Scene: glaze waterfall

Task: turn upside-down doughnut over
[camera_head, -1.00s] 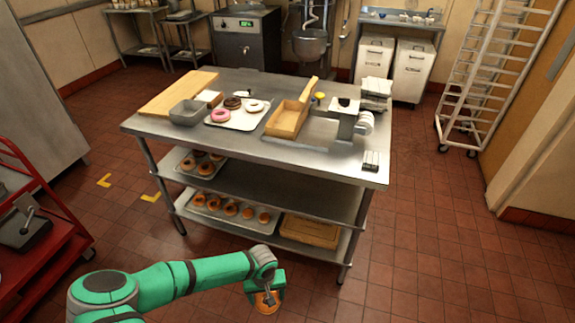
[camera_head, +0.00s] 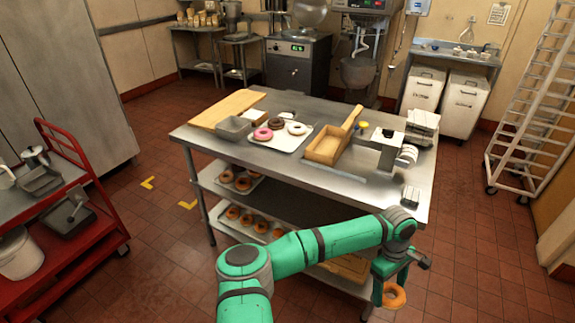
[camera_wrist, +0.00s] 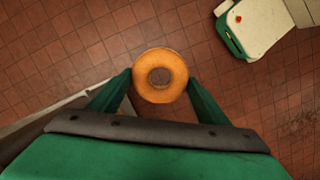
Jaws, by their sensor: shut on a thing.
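My gripper (camera_head: 386,291) is shut on a plain golden-brown doughnut (camera_head: 394,296) beside the front right corner of the steel table, below the height of its top. In the wrist view the doughnut (camera_wrist: 160,76) sits between the two green fingers, its ring and hole facing the camera, with tiled floor beyond it. No glaze shows on the side I see; its other side is hidden. On the table, a white tray (camera_head: 290,146) holds a pink, a chocolate and a white glazed doughnut, glaze up.
The steel table (camera_head: 255,160) also bears a grey bin (camera_head: 234,128), a wooden box (camera_head: 327,146), a cutting board (camera_head: 225,108) and a white device (camera_head: 388,150). Plain doughnuts lie on trays on the lower shelves. A red cart (camera_head: 75,200) stands left.

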